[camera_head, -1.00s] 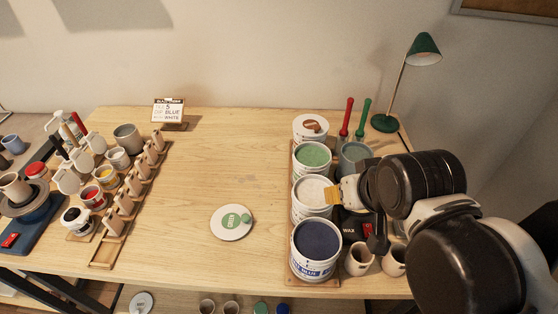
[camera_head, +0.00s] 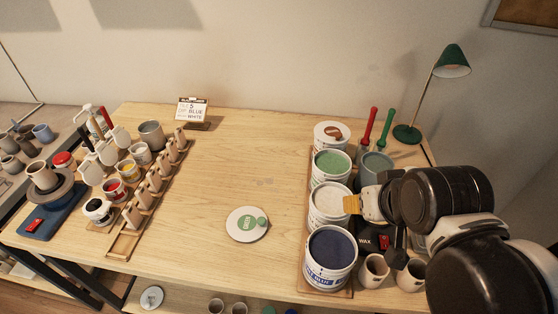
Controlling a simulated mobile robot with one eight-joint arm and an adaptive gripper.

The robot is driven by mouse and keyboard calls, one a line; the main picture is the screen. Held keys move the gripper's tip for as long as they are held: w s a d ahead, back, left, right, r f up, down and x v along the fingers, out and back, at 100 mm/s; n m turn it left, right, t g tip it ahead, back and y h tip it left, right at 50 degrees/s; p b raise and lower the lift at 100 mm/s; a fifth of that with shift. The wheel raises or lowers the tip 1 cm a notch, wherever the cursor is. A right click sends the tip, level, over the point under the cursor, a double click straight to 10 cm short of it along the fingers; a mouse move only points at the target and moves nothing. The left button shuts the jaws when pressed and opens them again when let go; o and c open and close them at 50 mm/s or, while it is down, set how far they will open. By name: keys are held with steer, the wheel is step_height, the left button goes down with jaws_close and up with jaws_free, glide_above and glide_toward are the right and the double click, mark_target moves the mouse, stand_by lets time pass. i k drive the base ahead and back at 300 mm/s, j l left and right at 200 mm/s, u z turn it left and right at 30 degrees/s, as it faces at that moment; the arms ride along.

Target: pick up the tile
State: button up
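Several upright tan clay tiles (camera_head: 155,182) stand in a row along a wooden rack (camera_head: 125,243) on the left side of the table. A small sign (camera_head: 191,109) at the back of the table reads partly as 5, BLUE and WHITE. My gripper (camera_head: 351,204) is at the right, beside the open white glaze bucket (camera_head: 325,211), far from the tile rack. Its yellowish fingertips point left. Whether they are apart or together cannot be made out, and I see no tile at them.
Open buckets of green (camera_head: 330,165) and dark blue (camera_head: 331,250) glaze line the right, near mugs (camera_head: 374,270) and a green lamp (camera_head: 453,63). Cups and paint pots (camera_head: 97,210) crowd the left. The table's middle is mostly clear.

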mark_target(171, 145)
steer(key=j, duration=0.4)
steer(key=i+j+u, duration=0.1)
steer(key=j, duration=0.3)
steer(key=i+j+u, duration=0.1)
steer(key=j, duration=0.3)
steer(key=i+j, duration=0.1)
steer(key=j, duration=0.3)
steer(key=i+j+u, duration=0.1)
steer(key=j, duration=0.3)
steer(key=i+j, duration=0.1)
steer(key=j, duration=0.3)
steer(key=u, duration=0.05)
